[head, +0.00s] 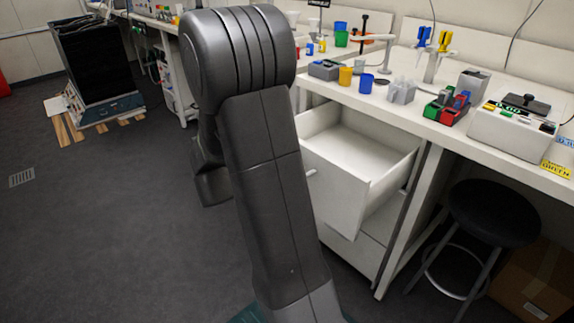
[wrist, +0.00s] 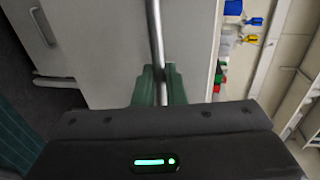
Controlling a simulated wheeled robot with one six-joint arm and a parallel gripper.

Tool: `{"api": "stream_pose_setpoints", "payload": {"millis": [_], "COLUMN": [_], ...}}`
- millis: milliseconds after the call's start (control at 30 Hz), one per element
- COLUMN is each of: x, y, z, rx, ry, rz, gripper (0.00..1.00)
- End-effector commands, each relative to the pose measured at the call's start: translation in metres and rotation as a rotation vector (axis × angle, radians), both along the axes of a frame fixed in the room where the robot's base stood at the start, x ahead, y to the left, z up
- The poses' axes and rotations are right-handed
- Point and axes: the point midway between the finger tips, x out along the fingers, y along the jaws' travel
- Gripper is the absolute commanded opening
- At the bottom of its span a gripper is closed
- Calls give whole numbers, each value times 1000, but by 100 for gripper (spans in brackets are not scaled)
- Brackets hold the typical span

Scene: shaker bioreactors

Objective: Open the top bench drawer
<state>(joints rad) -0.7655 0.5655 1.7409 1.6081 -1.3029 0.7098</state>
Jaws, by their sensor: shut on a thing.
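The top bench drawer (head: 337,190) is white and stands well pulled out from under the bench in the head view, its empty inside showing. One end of its bar handle (head: 311,173) shows beside my arm. In the wrist view my gripper (wrist: 161,85) has its dark green fingers shut around the metal bar handle (wrist: 155,35), in front of the pale drawer front (wrist: 190,50). In the head view my arm hides the gripper and part of the drawer front.
A lower drawer (head: 355,250) below is shut. A black stool (head: 495,212) and a cardboard box (head: 540,280) stand under the bench at the right. The bench top (head: 400,115) carries cups, racks and a small device. The floor at left is largely clear.

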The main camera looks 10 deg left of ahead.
Motion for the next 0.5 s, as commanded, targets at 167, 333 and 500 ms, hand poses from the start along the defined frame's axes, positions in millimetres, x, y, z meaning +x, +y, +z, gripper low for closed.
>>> {"api": "stream_pose_setpoints", "payload": {"millis": [167,333,500], "x": [0,0,0], "y": [0,0,0], "z": [0,0,0], "rx": [0,1,0], "ry": [1,1,0], "rz": [-1,0,0], "gripper": [15,32,32]}}
